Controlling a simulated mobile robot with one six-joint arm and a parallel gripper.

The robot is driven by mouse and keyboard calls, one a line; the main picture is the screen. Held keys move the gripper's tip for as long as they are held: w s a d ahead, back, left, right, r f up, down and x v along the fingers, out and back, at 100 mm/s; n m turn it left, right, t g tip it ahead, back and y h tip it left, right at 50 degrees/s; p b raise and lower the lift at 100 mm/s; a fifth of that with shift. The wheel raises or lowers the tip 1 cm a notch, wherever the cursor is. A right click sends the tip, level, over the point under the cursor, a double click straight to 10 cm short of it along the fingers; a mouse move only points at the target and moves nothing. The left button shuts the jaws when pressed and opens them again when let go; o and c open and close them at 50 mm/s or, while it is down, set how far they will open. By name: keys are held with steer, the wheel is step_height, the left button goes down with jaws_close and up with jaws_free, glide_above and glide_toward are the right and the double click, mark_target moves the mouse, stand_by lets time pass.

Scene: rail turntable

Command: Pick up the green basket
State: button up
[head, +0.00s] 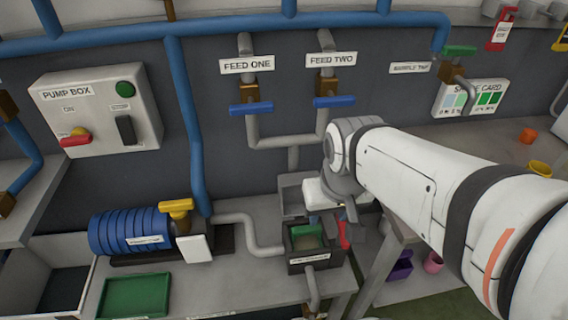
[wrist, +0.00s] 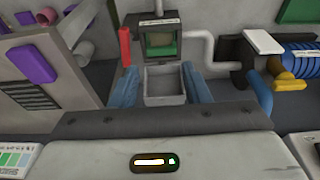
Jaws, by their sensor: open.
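The green basket (head: 305,240) sits inside a dark square housing (head: 300,267) on the bench, with only its upper part showing. In the wrist view the green basket (wrist: 160,48) shows inside the same housing near the top. My gripper (wrist: 159,70) is open, its two blue fingers apart with nothing held between them. The fingers appear either side of a grey open box (wrist: 165,98), short of the basket in that view. In the head view my gripper (head: 328,212) is above and behind the housing, partly hidden by my wrist.
A red handle (head: 344,234) stands close beside the housing. A grey pipe (head: 255,240) joins it to the blue pump (head: 128,232). The grey box (head: 291,197) lies behind it. A green tray (head: 135,295) is at front left. Feed pipes with blue valves (head: 250,108) are on the wall.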

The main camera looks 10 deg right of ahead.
mark_target(307, 228)
steer(key=shift+o, duration=0.6)
steer(key=shift+w+f, duration=0.25)
steer(key=shift+w, duration=0.1)
steer(key=o, duration=0.6)
steer(key=w+f+g+b, duration=0.1)
steer(key=w+f, duration=0.6)
steer(key=shift+w+d+b, duration=0.15)
steer(key=shift+d+b, duration=0.15)
steer(key=shift+d, duration=0.05)
steer(key=o, duration=0.5)
steer(key=shift+g, duration=0.8)
steer(key=w+f, duration=0.1)
steer(key=f, duration=0.2)
steer(key=w+f, duration=0.2)
steer(key=w+f+b, duration=0.1)
steer(key=w+f, duration=0.1)
steer(key=f, duration=0.1)
steer(key=shift+w+d+f, duration=0.1)
steer(key=shift+w+f, duration=0.1)
steer(key=shift+f, duration=0.15)
steer(key=shift+w+a+f, duration=0.15)
steer(key=shift+f, duration=1.85)
steer(key=shift+w+a+f, duration=0.1)
steer(key=shift+a+f, duration=0.05)
steer(key=shift+f, duration=1.85)
